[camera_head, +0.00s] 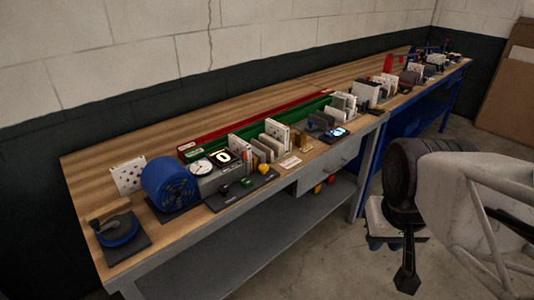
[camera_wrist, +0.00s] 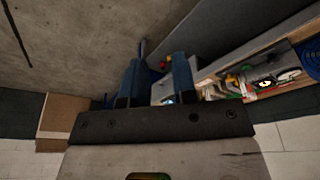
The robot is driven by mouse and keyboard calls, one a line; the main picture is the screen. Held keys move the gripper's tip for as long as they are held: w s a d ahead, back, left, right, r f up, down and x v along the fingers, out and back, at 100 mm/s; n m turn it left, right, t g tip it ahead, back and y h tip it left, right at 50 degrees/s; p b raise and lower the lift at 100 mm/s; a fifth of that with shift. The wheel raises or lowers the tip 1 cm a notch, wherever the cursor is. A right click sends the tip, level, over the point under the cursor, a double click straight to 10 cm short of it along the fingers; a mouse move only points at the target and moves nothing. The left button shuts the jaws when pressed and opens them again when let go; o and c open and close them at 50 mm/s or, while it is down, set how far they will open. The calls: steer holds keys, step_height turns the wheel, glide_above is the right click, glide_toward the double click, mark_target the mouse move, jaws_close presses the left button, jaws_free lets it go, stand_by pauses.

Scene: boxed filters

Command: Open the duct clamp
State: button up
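A round blue fixture with a dark lever (camera_head: 118,231) sits on a dark square plate at the near left end of the bench; it may be the duct clamp, but I cannot tell for certain. Next to it stands a blue, grilled cylinder (camera_head: 170,184), fan-like, on a dark base. My gripper (camera_wrist: 157,66) shows two blue fingers apart with nothing between them. In the head view my arm is at the right, off the bench's front side, far from the blue fixture. The wrist view does not clearly show the fixture.
The wooden bench (camera_head: 95,170) holds a dial gauge (camera_head: 202,167), a green rail (camera_head: 315,107), a red rail (camera_head: 255,120) and several upright boxes (camera_head: 277,132). A drawer (camera_head: 325,168) and lower shelf (camera_head: 240,247) are below. A second, blue-legged bench continues behind. The floor in front is clear.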

steer(key=shift+o, duration=1.2)
steer(key=shift+w+r, duration=0.1)
steer(key=shift+w, duration=0.3)
steer(key=o, duration=0.4)
steer(key=shift+n, duration=0.6)
steer(key=w+a, duration=0.1)
steer(key=w, duration=0.2)
steer(key=w+a, duration=0.1)
steer(key=w, duration=0.3)
steer(key=w+a, duration=0.1)
steer(key=w, duration=0.3)
steer(key=shift+a+r, duration=0.25)
steer(key=shift+r, duration=0.05)
steer(key=n+t+y, duration=0.2)
steer(key=n, duration=0.2)
glide_toward(264, 166)
steer(key=shift+w+a+f, duration=0.2)
steer(key=shift+w+f, duration=0.05)
steer(key=shift+f, duration=0.25)
steer(key=shift+f+m+g, duration=0.15)
steer(key=shift+m+g, duration=0.15)
steer(key=shift+x, duration=3.75)
steer(key=shift+w+d, duration=0.1)
